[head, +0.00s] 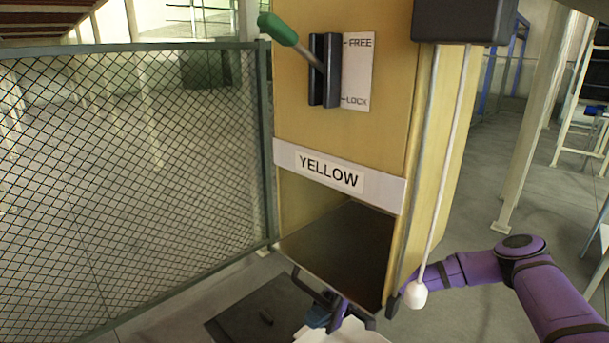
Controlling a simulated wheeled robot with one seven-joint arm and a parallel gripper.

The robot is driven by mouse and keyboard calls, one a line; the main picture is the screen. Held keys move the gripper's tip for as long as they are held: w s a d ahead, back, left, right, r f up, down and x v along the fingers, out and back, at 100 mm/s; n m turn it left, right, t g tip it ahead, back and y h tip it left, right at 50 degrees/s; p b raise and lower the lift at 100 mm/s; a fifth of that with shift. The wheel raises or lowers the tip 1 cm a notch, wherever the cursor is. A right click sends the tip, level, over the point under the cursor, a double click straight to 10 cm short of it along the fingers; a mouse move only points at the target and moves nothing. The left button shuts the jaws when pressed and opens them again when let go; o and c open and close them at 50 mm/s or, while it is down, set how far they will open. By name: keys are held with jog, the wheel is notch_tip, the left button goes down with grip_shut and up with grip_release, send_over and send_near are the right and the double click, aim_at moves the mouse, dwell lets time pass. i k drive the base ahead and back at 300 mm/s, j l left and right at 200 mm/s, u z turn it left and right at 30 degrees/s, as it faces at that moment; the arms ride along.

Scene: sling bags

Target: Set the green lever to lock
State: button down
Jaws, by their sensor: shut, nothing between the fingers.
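The green lever (278,29) has a green grip on a grey metal shaft that comes out of a black slotted bracket (331,70) on the front of a tan cabinet. The lever tilts up and to the left, with its grip above the level of the FREE mark. A white label plate (357,72) beside the bracket reads FREE at the top and LOCK at the bottom. My gripper (318,290) is low in the view, near the cabinet's bottom opening, well below the lever. It is shut and empty, partly hidden, and apart from the lever.
The cabinet (430,150) has a band reading YELLOW (330,174) above an open bay (340,250). A cord with a white knob (414,294) hangs at its right from a black box (465,20). A mesh fence (130,180) stands left.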

aim_at(269, 23)
jog(key=k+j, duration=0.3)
jog(key=k, duration=0.2)
jog(key=k+j, duration=0.3)
jog(key=k, duration=0.15)
jog(key=k+j, duration=0.25)
jog(key=k, duration=0.25)
